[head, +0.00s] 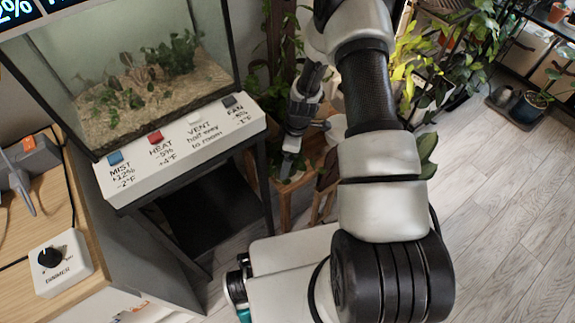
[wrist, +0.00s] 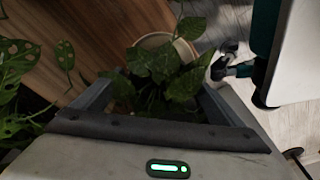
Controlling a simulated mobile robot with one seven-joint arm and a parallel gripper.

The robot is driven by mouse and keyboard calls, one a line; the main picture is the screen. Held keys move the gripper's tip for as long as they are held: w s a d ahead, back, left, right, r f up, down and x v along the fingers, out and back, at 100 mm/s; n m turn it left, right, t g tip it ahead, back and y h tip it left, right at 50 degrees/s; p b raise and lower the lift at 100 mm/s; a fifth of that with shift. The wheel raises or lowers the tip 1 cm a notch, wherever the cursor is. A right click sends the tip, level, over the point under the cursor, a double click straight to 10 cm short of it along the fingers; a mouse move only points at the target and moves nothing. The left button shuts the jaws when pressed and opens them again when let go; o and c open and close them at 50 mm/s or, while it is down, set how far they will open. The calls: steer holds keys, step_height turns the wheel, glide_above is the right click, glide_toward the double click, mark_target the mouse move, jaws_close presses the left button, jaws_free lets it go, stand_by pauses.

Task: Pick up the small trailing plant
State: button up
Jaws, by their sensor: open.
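In the wrist view a leafy green plant (wrist: 168,72) lies between and beyond the two fingers of my gripper (wrist: 158,88). Its leaves hang over a pale round pot rim (wrist: 152,41) and spread between the fingers. The fingers are apart, and I cannot tell whether they touch any leaves. In the head view my gripper (head: 290,166) points down beside a wooden plant stand (head: 286,207). The arm hides much of that area, so the pot does not show clearly there.
A glass terrarium (head: 150,75) stands left of my gripper above a white button panel (head: 185,148). Leaves with holes (wrist: 14,62) hang at the wrist view's left. Yellow-green foliage (head: 408,62) stands right of my arm. Wooden floor (head: 500,210) is clear at the right.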

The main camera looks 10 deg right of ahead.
steer(key=c, duration=1.2)
step_height(320, 180, up, 10)
steer(key=p, duration=0.2)
steer(key=shift+p, duration=0.4)
steer(key=w+r+m+t+h, duration=0.1)
steer(key=w+r+m+h, duration=0.15)
steer(key=r+m, duration=1.4)
steer(key=s+r+n+p, duration=0.1)
steer(key=s+r+p, duration=0.1)
steer(key=r+p, duration=0.5)
steer(key=s+r+n+p, duration=0.1)
steer(key=s+r+p, duration=0.2)
steer(key=r+p, duration=0.5)
steer(key=s+r+n+y+p, duration=0.1)
steer(key=s+r+p, duration=0.2)
steer(key=r+p, duration=0.4)
steer(key=shift+s+r, duration=0.15)
steer(key=shift+r, duration=0.2)
